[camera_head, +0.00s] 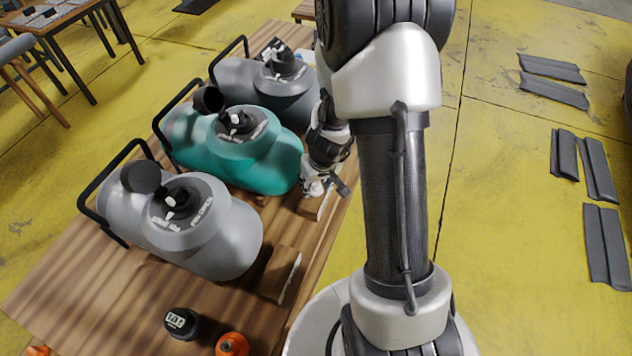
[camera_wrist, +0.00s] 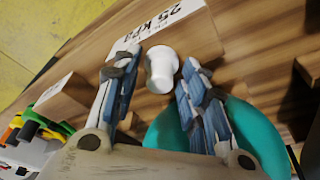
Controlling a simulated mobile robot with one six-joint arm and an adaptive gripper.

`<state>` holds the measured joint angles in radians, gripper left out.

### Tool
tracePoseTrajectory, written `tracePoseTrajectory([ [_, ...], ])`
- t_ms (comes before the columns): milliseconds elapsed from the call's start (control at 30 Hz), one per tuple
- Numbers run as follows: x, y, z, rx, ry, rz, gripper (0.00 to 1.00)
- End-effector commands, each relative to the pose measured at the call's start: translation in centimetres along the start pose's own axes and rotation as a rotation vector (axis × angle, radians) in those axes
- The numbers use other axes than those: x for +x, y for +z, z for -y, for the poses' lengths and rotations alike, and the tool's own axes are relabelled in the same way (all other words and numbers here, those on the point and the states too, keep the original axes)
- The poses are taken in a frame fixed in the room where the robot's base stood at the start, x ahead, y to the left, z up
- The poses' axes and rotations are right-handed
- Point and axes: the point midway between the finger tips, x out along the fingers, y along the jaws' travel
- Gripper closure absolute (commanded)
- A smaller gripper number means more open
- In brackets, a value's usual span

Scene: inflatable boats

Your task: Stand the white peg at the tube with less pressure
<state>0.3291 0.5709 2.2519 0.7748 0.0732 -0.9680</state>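Three tubes lie side by side on the wooden table: a light grey one (camera_head: 225,245) nearest, a teal one (camera_head: 270,160) in the middle and a darker grey one (camera_head: 295,100) behind. Each carries a dark gauge-like fitting; readings are too small to tell. My gripper (camera_head: 324,186) is low at the right end of the teal tube. In the wrist view, the white peg (camera_wrist: 161,70) is upright between my open fingers, with a gap at each side. It is beside a white label (camera_wrist: 172,22) reading "25 kPa". The peg is hidden in the head view.
A wooden block (camera_head: 287,276) is at the near tube's right end. A black round item (camera_head: 182,323) and an orange one (camera_head: 232,345) are at the table's front. Green and orange items (camera_wrist: 32,128) show at the wrist view's left.

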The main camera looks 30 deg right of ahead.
Motion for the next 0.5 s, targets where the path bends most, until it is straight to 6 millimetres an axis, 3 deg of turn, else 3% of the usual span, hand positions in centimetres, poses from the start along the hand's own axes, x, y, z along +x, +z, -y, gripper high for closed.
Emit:
tracePoseTrajectory([
  [100,-0.01,0.00,0.00,0.000,0.000,0.000,0.50],
  [500,-0.45,-0.12,0.00,-0.001,0.000,0.000,0.50],
])
